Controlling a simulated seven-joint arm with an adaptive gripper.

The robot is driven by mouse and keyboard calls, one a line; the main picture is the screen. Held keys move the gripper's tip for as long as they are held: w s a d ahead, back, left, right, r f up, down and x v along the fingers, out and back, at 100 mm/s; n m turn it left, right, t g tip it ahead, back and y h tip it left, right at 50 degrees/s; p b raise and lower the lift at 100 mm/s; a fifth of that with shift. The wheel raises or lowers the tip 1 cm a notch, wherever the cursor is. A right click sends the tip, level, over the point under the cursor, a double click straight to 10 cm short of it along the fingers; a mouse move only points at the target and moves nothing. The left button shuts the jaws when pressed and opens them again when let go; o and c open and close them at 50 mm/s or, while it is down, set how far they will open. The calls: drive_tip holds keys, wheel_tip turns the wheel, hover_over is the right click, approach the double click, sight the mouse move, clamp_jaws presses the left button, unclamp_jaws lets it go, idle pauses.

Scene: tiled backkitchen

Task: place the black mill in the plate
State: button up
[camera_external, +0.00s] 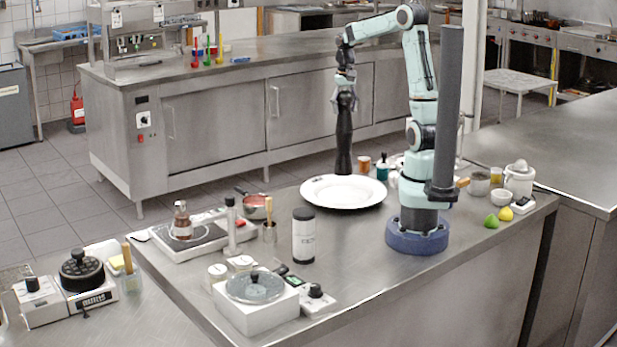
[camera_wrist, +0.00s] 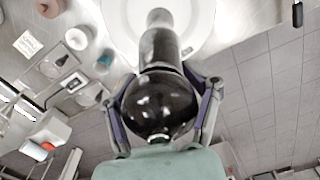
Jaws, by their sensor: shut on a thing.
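The black mill (camera_external: 344,140) is upright in my gripper (camera_external: 343,95), which is shut on its top. In the external view its lower end overlaps the far rim of the white plate (camera_external: 343,203); I cannot tell whether it touches the plate. In the wrist view the mill's round dark head (camera_wrist: 160,104) sits between the two fingers of my gripper (camera_wrist: 164,95), and its body reaches toward the white plate (camera_wrist: 203,22). The plate lies flat on the steel table. The mill hides part of the plate in the wrist view.
A black-and-white canister (camera_external: 304,236) stands left of the plate, with a red pan (camera_external: 255,206) farther back. A teal-labelled jar (camera_external: 382,170) and an orange cup (camera_external: 364,164) stand behind the plate.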

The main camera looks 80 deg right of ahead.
sight(345, 131)
wheel_tip(345, 131, down, 7)
drive_tip(key=shift+f, duration=0.1)
idle(0.3)
drive_tip(key=o, duration=1.4)
drive_tip(key=shift+s, duration=0.1)
drive_tip(key=shift+c, duration=0.2)
